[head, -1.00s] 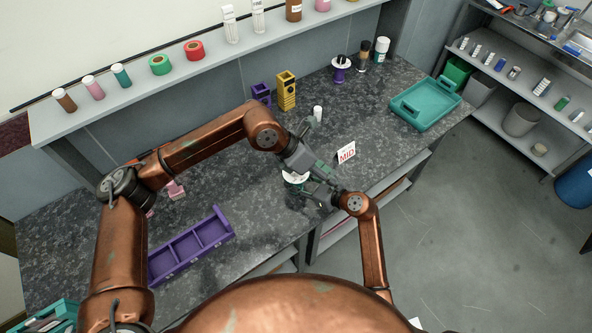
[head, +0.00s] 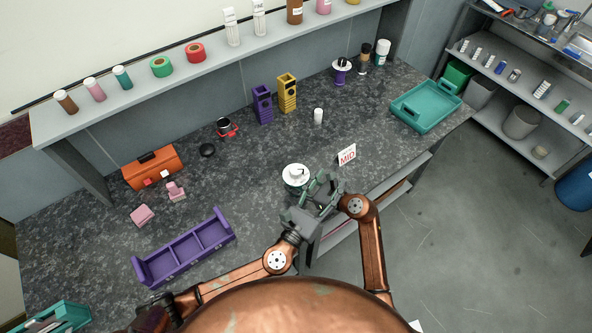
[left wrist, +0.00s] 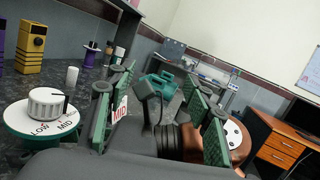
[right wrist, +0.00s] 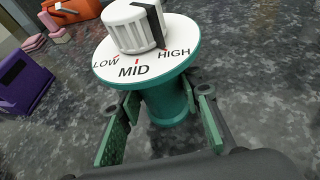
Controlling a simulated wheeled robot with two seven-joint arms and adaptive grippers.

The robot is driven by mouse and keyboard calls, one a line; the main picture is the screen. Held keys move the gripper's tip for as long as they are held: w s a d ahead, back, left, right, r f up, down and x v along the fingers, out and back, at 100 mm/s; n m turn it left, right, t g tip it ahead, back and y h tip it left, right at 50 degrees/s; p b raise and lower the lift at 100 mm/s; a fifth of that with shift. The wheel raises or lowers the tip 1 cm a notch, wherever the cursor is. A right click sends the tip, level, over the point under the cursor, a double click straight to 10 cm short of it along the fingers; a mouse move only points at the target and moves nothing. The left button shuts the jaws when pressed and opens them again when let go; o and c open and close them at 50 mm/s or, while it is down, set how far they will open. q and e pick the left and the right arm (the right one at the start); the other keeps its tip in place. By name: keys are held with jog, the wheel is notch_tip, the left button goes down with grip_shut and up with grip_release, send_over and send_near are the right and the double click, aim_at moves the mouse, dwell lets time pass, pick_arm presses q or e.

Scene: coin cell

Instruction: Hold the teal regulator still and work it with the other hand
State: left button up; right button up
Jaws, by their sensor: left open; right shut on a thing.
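The teal regulator (head: 296,177) stands upright near the counter's front edge. Its white dial plate reads LOW, MID, HIGH, and the black mark on its white knob (right wrist: 136,27) points to the HIGH side. My right gripper (right wrist: 160,130) is shut on its teal body, one finger on each side below the plate. My left gripper (head: 322,192) is open and empty, just in front and to the right of the regulator; in the left wrist view the regulator (left wrist: 45,118) lies left of its fingers. A white sign (head: 347,154) reading MID stands behind on the right.
A purple compartment tray (head: 185,250), an orange toolbox (head: 152,167) and pink blocks are on the left. Purple and yellow holders (head: 287,92) and a white bottle (head: 318,116) stand behind. A teal tray (head: 426,104) is at the right. My two grippers are very close together.

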aim_at(295, 176)
pick_arm(q)
jog(key=s+a+f+n+t+y, duration=0.15)
jog(key=a+f+n+y, duration=0.25)
jog(key=a+f+y, duration=0.45)
jog(key=shift+y, duration=0.45)
jog(key=w, duration=0.7)
jog(key=w+a+r, duration=0.1)
jog(key=w, duration=0.2)
jog(key=shift+w, duration=0.35)
jog(key=shift+c, duration=0.4)
